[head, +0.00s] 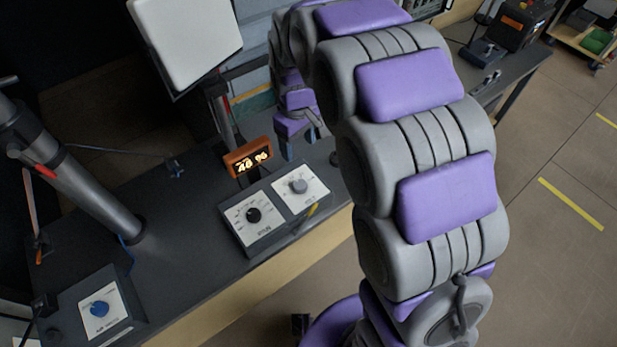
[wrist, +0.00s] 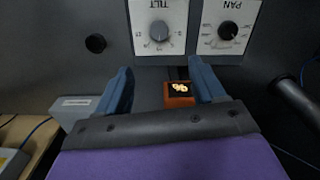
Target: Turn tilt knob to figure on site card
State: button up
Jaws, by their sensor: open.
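The tilt knob (wrist: 159,32) is a grey dial on a white plate marked TILT in the wrist view; it also shows in the head view (head: 298,186). The black pan knob (wrist: 228,31) sits beside it on a plate marked PAN. An orange display (head: 248,158) behind the panel shows lit digits, apparently 48 and 96. My gripper (wrist: 165,76) is open and empty, its two blue fingers apart and clear of the tilt knob; in the head view my gripper (head: 298,142) hangs behind the panel. I cannot make out a site card with a readable figure.
A second box with a blue knob (head: 99,308) stands at the lower left of the dark bench (head: 180,235). A thick grey pole (head: 85,185) rises at left. A white panel (head: 185,40) is raised at the back. Open floor (head: 545,240) lies to the right.

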aim_at(300, 184)
jog(key=f+b, duration=0.2)
jog(key=f, duration=0.6)
jog(key=f+b, duration=0.2)
jog(key=f, duration=0.7)
jog(key=shift+w+f, duration=0.2)
jog(key=shift+f, duration=0.1)
jog(key=shift+c, duration=0.4)
jog(key=c, duration=1)
